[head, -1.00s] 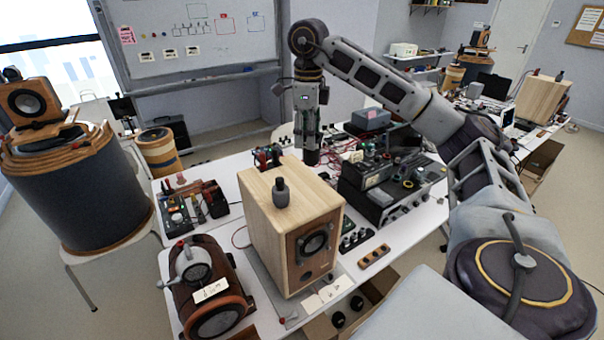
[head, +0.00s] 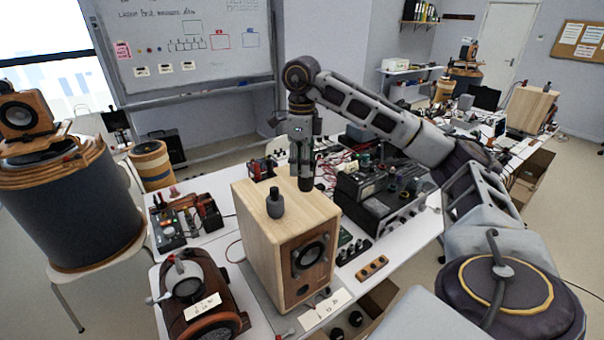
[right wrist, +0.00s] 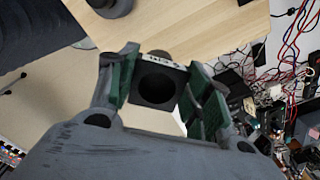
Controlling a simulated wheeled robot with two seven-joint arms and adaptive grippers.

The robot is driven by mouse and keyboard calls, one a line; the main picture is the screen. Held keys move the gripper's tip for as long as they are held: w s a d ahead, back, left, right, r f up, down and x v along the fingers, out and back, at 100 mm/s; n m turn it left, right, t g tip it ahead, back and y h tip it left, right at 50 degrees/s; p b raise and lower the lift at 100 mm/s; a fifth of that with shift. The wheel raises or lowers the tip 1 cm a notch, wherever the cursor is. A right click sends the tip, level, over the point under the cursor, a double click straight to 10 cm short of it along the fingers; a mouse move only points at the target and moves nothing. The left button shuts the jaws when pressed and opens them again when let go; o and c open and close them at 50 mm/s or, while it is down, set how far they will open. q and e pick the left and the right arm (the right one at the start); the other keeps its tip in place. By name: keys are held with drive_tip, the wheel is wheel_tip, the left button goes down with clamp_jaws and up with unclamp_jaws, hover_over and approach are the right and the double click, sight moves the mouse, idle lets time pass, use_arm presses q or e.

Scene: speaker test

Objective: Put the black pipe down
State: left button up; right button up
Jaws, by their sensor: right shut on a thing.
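My right gripper (head: 304,166) points down and is shut on the black pipe (head: 305,183). In the head view the pipe's lower end overlaps the back right part of the wooden speaker's top (head: 280,187); I cannot tell whether they touch. In the right wrist view the pipe (right wrist: 157,84) sits between the two green-padded fingers, its round hollow end facing the camera. The pale speaker top (right wrist: 205,22) is just beyond it there. My left gripper is not in view.
A dark knob-shaped object (head: 274,204) stands on the speaker top. Black electronic equipment (head: 378,192) and red cables crowd the table to the right. A brown motor-like device (head: 198,300) lies front left. A small white table strip (head: 222,238) is bare left of the speaker.

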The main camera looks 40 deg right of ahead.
drive_tip(key=shift+f+p, duration=0.3)
drive_tip(key=shift+f, duration=1.6)
drive_tip(key=shift+f, duration=0.1)
drive_tip(key=o, duration=1.1)
drive_tip(key=shift+r, duration=0.2)
